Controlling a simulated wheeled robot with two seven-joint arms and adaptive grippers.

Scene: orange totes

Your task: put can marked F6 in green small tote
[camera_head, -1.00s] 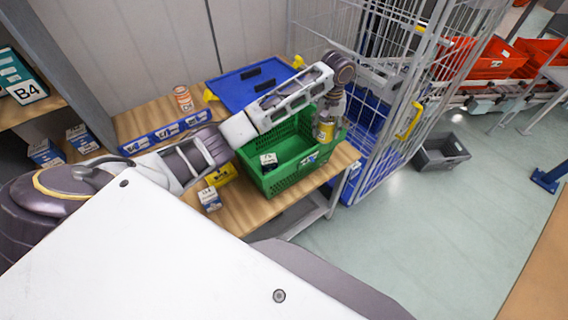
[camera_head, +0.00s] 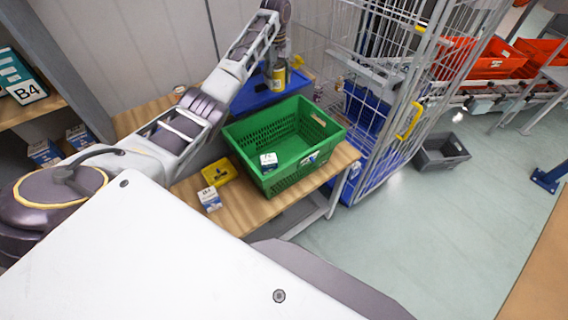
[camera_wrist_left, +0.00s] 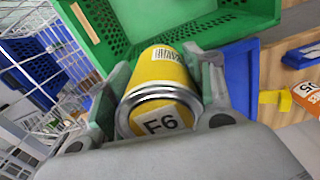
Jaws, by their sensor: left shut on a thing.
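My left gripper (camera_head: 278,68) is shut on the yellow can (camera_head: 279,78). In the left wrist view the can (camera_wrist_left: 158,78) sits between both fingers, and the label F6 shows on its end. In the head view the can is held over the blue tray (camera_head: 257,101), behind the green tote (camera_head: 290,171). The green tote stands at the front of the wooden table with a small white labelled box (camera_head: 269,159) inside. The tote's perforated wall (camera_wrist_left: 208,12) fills the top of the left wrist view. My right gripper is not in view.
A wire cage trolley (camera_head: 375,110) stands close to the right of the table. A yellow bin (camera_head: 219,172) and a white-blue box (camera_head: 210,198) are left of the tote. An orange can (camera_wrist_left: 308,95) shows in the left wrist view.

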